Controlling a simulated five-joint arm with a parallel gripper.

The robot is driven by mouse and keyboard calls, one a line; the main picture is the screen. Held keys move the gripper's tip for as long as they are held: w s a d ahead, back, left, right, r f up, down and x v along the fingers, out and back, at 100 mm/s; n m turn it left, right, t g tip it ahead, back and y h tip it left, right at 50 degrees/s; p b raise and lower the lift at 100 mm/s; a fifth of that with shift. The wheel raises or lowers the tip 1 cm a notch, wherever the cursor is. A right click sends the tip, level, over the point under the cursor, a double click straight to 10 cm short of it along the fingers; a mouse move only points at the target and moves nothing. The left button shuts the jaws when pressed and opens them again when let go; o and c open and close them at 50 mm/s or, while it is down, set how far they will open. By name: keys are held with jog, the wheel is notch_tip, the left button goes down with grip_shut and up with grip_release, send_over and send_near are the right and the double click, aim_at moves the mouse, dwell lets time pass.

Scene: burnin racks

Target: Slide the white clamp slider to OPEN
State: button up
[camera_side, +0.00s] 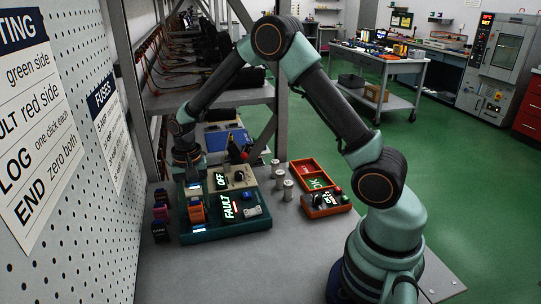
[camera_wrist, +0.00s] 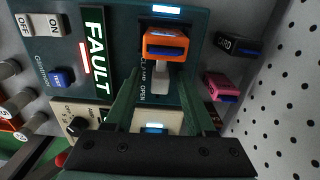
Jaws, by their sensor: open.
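The white clamp slider (camera_wrist: 161,79) sits on the dark green panel box (camera_wrist: 205,27) in the wrist view, just below an orange block (camera_wrist: 166,45). The word CLAMP runs beside the slider's left and OPEN reads lower, toward my gripper. My gripper (camera_wrist: 159,76) is open, its two green fingers apart on either side of the slider. I cannot tell whether they touch it. In the side view my gripper (camera_side: 190,170) hangs over the back left of the green box (camera_side: 225,235); the slider cannot be made out there.
A lit FAULT display (camera_wrist: 95,38), an ON/OFF switch (camera_wrist: 41,25) and a blue TEST button (camera_wrist: 58,77) share the panel. A black block (camera_wrist: 238,45) and a pink block (camera_wrist: 222,86) lie beside it, near a pegboard wall (camera_wrist: 285,90). Metal cylinders (camera_side: 288,190) stand right of the box.

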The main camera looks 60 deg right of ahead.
jog(key=shift+c, duration=0.3)
grip_shut()
